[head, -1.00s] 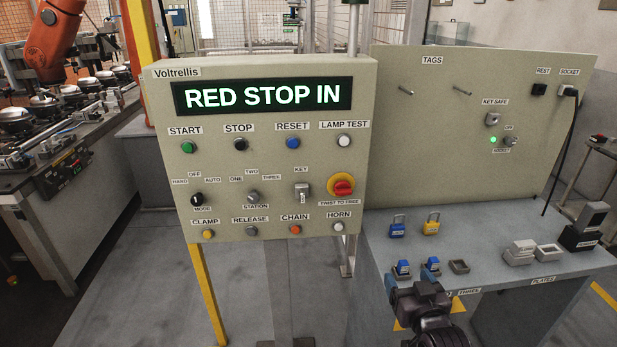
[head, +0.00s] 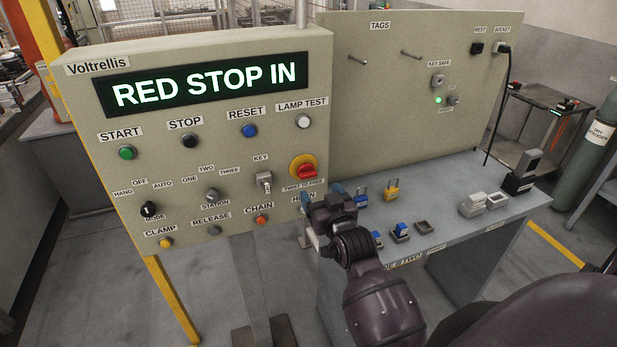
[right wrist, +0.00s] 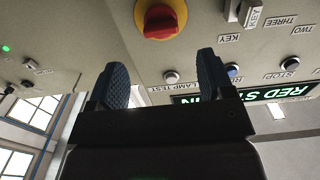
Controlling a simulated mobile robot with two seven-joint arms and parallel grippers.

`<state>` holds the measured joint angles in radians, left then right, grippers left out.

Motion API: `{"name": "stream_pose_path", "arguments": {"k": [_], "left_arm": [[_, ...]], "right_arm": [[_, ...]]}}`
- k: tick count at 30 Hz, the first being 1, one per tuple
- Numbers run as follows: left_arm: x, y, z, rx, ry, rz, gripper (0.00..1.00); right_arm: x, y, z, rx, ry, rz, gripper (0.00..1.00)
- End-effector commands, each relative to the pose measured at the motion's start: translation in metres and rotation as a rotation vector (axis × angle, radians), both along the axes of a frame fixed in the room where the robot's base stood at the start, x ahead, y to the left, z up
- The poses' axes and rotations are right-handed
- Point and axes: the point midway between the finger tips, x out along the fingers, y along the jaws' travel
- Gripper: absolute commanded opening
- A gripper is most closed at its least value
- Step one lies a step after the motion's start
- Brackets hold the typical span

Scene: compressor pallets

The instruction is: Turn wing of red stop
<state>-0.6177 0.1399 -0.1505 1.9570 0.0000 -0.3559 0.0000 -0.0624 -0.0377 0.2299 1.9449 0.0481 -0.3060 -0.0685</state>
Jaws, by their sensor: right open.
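The red stop (head: 306,171) is a red knob with a raised wing on a yellow round plate, at the right side of the control panel (head: 95,95). Its label below reads partly "TWIST TO FREE". My right gripper (head: 322,194) is just below and in front of it, with blue fingertips spread and nothing between them. In the right wrist view the red stop (right wrist: 160,20) is at the top, beyond the open fingers (right wrist: 163,75) and apart from them. The panel display (head: 205,84) reads "RED STOP IN". My left gripper is not in view.
The key switch (head: 264,182) sits left of the red stop, and the chain button (head: 261,220) is lower left. The gripper partly covers the horn label. A bench (head: 450,222) with padlocks (head: 392,190) stands at the right, below a tag board (head: 400,110).

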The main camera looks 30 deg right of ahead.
Motion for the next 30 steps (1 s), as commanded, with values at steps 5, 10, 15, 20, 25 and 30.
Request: {"name": "stream_pose_path", "arguments": {"k": [5,10,15,20,25,30], "left_arm": [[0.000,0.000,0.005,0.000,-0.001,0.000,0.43],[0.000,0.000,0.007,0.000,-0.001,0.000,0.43],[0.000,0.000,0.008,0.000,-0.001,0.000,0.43],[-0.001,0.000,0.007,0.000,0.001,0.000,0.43],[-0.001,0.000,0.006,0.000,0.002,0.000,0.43],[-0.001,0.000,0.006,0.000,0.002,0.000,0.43]], "right_arm": [[0.031,-0.007,0.002,0.000,0.000,0.001,0.74],[0.053,-0.013,0.001,0.000,0.000,0.000,0.74],[0.065,-0.016,0.001,0.000,0.000,0.000,0.74],[0.069,-0.017,0.000,0.000,0.001,0.000,0.74],[0.069,-0.017,0.000,0.000,0.001,0.000,0.74],[0.069,-0.017,0.000,0.000,0.001,0.000,0.55]]}}
